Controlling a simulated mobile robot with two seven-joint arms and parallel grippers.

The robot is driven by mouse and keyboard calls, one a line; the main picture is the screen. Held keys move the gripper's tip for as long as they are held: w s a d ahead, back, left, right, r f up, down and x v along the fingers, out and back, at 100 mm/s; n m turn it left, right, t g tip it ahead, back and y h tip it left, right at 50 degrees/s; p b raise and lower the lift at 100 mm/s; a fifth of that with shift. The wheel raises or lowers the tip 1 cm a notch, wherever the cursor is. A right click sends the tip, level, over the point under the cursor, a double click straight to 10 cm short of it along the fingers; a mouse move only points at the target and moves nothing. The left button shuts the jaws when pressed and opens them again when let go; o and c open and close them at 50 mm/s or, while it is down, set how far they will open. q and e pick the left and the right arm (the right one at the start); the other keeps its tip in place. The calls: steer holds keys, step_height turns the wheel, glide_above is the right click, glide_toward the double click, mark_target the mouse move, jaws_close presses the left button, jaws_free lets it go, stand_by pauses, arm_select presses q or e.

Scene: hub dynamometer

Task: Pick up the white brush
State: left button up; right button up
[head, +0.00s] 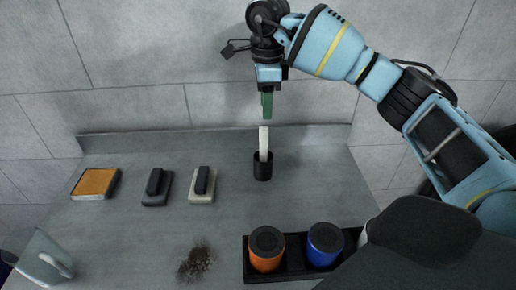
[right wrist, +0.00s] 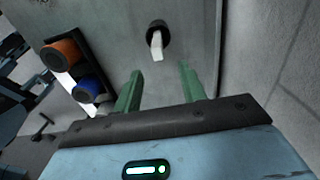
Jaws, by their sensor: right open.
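A white, flat, upright piece (head: 264,141), which looks like the white brush, stands in a small black cup (head: 263,168) near the back of the grey counter. Its lower end is hidden in the cup. My right gripper (head: 267,113) points down just above its top, with a small gap. In the right wrist view the white piece (right wrist: 157,46) and the cup (right wrist: 157,26) show beyond and between the green fingers (right wrist: 160,72), which are open and empty. A block with an off-white base and dark handle (head: 202,185) lies left of the cup. My left gripper is not in view.
A dark block with a handle (head: 156,188) and an orange-topped pad (head: 95,183) lie farther left. A black tray (head: 293,266) holds an orange can (head: 266,248) and a blue can (head: 325,244). A wall stands behind.

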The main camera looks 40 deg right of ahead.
mark_target(264, 128)
steer(key=shift+s+f, duration=0.15)
steer(key=shift+f, duration=0.4)
steer(key=shift+a+f, duration=0.15)
steer(key=shift+f, duration=1.55)
steer(key=shift+a+f, duration=0.15)
steer(key=shift+f, duration=1.5)
jaws_close()
